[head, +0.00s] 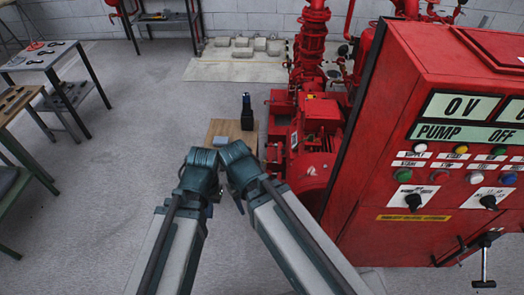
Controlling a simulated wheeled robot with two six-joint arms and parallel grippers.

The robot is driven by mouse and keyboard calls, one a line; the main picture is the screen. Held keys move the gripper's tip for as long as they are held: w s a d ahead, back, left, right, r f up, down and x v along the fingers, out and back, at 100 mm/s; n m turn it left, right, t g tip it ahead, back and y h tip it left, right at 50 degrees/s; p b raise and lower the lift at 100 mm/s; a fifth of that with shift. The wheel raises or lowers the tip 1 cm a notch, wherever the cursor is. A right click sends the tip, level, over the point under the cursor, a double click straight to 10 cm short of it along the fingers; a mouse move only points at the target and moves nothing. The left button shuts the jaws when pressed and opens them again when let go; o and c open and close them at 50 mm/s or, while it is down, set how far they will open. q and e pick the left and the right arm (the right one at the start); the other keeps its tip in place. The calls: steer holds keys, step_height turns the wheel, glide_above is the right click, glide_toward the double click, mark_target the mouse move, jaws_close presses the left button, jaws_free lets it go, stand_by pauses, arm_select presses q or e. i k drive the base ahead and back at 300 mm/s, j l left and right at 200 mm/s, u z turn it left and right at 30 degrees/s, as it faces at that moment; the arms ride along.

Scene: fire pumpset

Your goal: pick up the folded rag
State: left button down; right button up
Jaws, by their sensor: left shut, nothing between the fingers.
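A small grey-blue flat thing (220,140), which looks like the folded rag, lies on a light wooden top (234,129) in the middle of the head view. My left arm reaches up to just short of this top. My left gripper (214,194) shows only in a small part below the wrist, on the near side of the rag and apart from it. It is shut and empty. My right arm's wrist is beside the left one, close to the near edge of the wooden top. My right gripper is hidden behind its own arm.
A dark bottle-like object (247,112) stands on the wooden top's right side. A red pump (310,140) stands close on the right, with a large red control cabinet (370,150) nearer. Tables with tools (45,57) are at the left. The grey floor between is clear.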

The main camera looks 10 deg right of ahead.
mark_target(221, 142)
steer(key=i+j, duration=0.2)
steer(key=i, duration=0.2)
steer(key=i+j, duration=0.2)
steer(key=i, duration=0.2)
steer(key=i+j, duration=0.15)
steer(key=i, duration=0.25)
steer(key=i+j, duration=0.2)
steer(key=i, duration=0.25)
